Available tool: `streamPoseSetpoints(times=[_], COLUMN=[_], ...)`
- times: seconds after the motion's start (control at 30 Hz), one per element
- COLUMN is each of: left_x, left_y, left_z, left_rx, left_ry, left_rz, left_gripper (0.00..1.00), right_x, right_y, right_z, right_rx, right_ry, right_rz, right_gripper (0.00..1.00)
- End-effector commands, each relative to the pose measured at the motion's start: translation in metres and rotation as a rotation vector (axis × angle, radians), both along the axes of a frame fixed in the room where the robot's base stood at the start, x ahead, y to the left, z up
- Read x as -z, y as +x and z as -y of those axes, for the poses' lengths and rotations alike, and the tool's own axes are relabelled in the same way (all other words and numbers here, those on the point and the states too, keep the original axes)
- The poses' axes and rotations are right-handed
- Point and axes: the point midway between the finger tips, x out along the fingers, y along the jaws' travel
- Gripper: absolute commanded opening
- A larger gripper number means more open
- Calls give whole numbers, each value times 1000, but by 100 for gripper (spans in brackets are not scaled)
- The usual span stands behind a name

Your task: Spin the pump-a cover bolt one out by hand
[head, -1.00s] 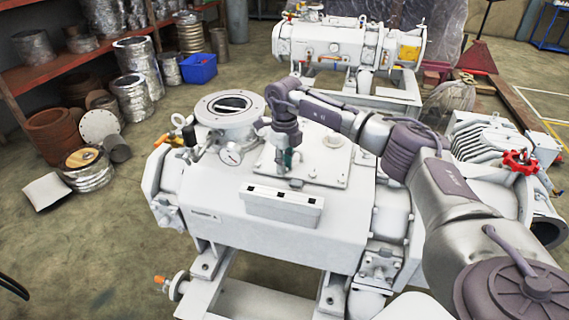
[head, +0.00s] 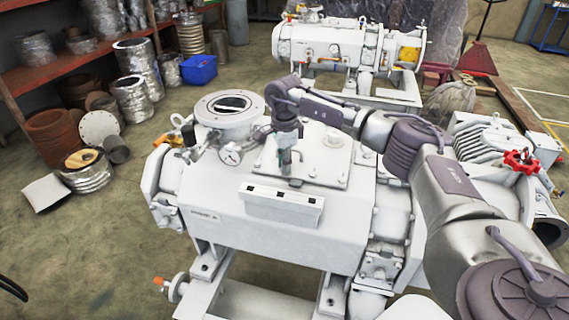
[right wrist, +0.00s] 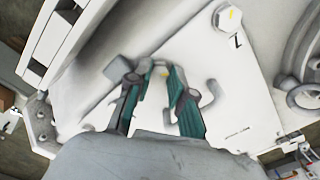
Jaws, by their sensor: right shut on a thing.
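The pump (head: 270,235) in front of me is pale grey, with a flat cover plate (head: 325,160) on top. My right gripper (head: 287,176) points down over the near left part of the plate. In the right wrist view its teal-padded fingers (right wrist: 160,75) are closed on a small bolt head (right wrist: 162,71) with a yellow mark. The fingers hide much of the bolt, and I cannot tell how far it stands out of the plate. Another yellow-marked bolt (right wrist: 228,18) sits at another corner. My left gripper is out of view.
A white holder (head: 281,207) with three dark openings sits at the pump's near top edge. A red handwheel (head: 521,161) is at the right. A second pump (head: 345,45) stands behind.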

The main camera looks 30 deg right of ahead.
Motion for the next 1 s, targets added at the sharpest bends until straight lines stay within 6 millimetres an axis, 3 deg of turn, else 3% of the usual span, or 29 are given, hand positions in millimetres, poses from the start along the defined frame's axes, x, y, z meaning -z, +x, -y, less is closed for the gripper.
streamPoseSetpoints(times=[1.0], left_x=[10], left_y=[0], left_z=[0], left_rx=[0], left_ry=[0], left_rz=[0], left_gripper=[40], right_x=[5], right_y=[-2], right_z=[-1], right_rx=[-966], right_ry=[1], right_rz=[-9], right_gripper=[0])
